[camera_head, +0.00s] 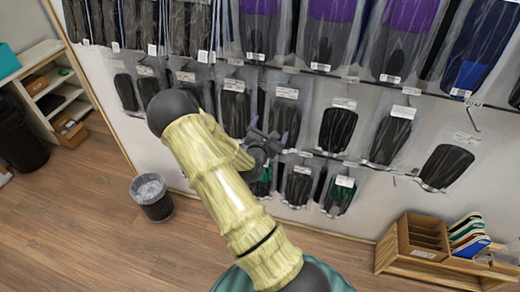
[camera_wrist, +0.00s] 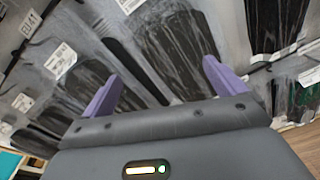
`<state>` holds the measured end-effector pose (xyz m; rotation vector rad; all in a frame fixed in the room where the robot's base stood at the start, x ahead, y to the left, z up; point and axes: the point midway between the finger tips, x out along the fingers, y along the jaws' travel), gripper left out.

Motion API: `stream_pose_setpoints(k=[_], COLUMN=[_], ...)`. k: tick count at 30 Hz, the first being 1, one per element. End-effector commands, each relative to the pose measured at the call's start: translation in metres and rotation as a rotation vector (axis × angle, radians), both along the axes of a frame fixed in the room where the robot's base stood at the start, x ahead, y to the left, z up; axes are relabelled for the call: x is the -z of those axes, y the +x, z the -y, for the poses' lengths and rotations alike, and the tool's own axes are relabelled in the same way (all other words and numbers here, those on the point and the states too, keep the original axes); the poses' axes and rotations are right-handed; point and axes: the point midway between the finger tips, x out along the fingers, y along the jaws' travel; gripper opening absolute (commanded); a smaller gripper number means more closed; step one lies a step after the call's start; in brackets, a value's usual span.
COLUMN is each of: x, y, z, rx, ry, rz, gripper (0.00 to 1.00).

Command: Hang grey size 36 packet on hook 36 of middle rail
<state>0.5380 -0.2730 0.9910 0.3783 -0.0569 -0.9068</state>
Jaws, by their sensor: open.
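My gripper (camera_head: 268,130) is in front of the wall display, at the middle row of hanging packets. In the wrist view my gripper (camera_wrist: 162,80) has its two purple fingers spread apart. A clear packet with a dark insole (camera_wrist: 172,52) shows behind and between the fingers; I see no grip on it. Dark insole packets, such as one right of my gripper (camera_head: 337,128), hang from the middle rail (camera_head: 330,73). The size numbers are too small to read, so I cannot tell which packet or hook is 36.
Purple and blue insole packets (camera_head: 327,35) hang above; green-edged packets (camera_head: 338,195) hang below. A wooden organiser (camera_head: 423,240) is at lower right, a shelf (camera_head: 48,88) at left. My forearm hides part of the display.

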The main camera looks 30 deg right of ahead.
Motion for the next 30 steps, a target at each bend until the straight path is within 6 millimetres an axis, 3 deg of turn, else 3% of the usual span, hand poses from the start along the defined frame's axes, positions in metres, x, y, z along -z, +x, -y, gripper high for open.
stream_pose_setpoints(k=[15, 30], x=[-0.010, -0.013], y=[-0.060, -0.069], z=[-0.077, -0.087], rx=[-0.002, 0.000], ry=[0.000, -0.001], rz=[0.001, 0.001], gripper=[0.96, 0.96])
